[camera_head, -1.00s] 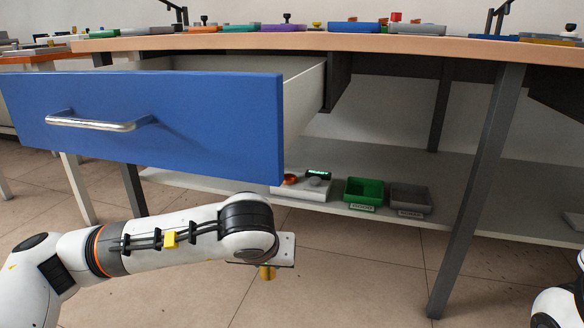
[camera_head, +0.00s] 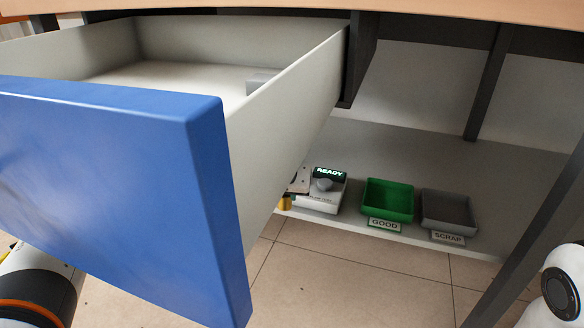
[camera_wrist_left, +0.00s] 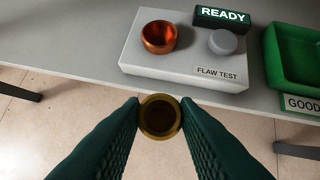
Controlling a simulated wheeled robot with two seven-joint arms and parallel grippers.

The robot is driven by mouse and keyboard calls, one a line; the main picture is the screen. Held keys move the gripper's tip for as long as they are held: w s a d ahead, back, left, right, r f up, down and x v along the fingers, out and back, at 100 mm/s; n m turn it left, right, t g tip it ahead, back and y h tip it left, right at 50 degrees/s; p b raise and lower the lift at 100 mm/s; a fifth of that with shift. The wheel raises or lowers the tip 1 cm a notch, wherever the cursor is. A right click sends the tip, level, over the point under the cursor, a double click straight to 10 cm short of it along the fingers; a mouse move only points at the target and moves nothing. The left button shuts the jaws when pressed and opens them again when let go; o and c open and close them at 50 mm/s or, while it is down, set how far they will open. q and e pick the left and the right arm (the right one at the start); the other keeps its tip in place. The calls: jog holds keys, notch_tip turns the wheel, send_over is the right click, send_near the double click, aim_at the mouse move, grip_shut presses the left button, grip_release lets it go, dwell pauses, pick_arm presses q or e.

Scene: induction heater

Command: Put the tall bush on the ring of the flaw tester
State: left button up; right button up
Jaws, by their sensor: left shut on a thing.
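The tall bush (camera_wrist_left: 160,117) is brass-coloured and seen end-on in the left wrist view, with a dark bore. My left gripper (camera_wrist_left: 160,116) is shut on it, one green finger on each side. The flaw tester (camera_wrist_left: 184,68) is a white box on the low shelf, with a copper-coloured ring (camera_wrist_left: 159,37), a grey knob (camera_wrist_left: 223,42) and a READY display (camera_wrist_left: 222,17). The bush appears in front of the tester's front edge, apart from the ring. In the head view the drawer hides most of my left gripper, beside the tester (camera_head: 318,204). My right gripper is out of view.
An open drawer with a blue front (camera_head: 110,180) hangs above my left arm. On the shelf (camera_head: 450,165), right of the tester, stand a green GOOD tray (camera_head: 388,212) and a grey SCRAP tray (camera_head: 449,222). A dark table leg (camera_head: 530,220) stands at right.

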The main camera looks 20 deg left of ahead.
pick_arm(q)
jog(key=w, duration=0.2)
jog(key=w+a, duration=0.1)
jog(key=w, duration=0.2)
jog(key=w+b, duration=0.1)
jog(key=w, duration=0.2)
jog(key=shift+w+a, duration=0.2)
jog(key=shift+w, duration=0.05)
jog(key=shift+w+a+b, duration=0.15)
jog(key=shift+w+b, duration=0.15)
jog(key=shift+w, duration=0.9)
jog(key=shift+w+f+b, duration=0.3)
jog(key=shift+f+b, duration=0.3)
jog(key=shift+b, duration=0.05)
jog(key=shift+a+f+b, duration=0.1)
jog(key=shift+f+b, duration=0.2)
jog(key=shift+b, duration=0.15)
jog(key=shift+r, duration=0.2)
jog(key=shift+f, duration=0.1)
jog(key=o, duration=0.6)
jog(key=shift+f, duration=0.1)
jog(key=o, duration=0.5)
jog(key=shift+c, duration=0.2)
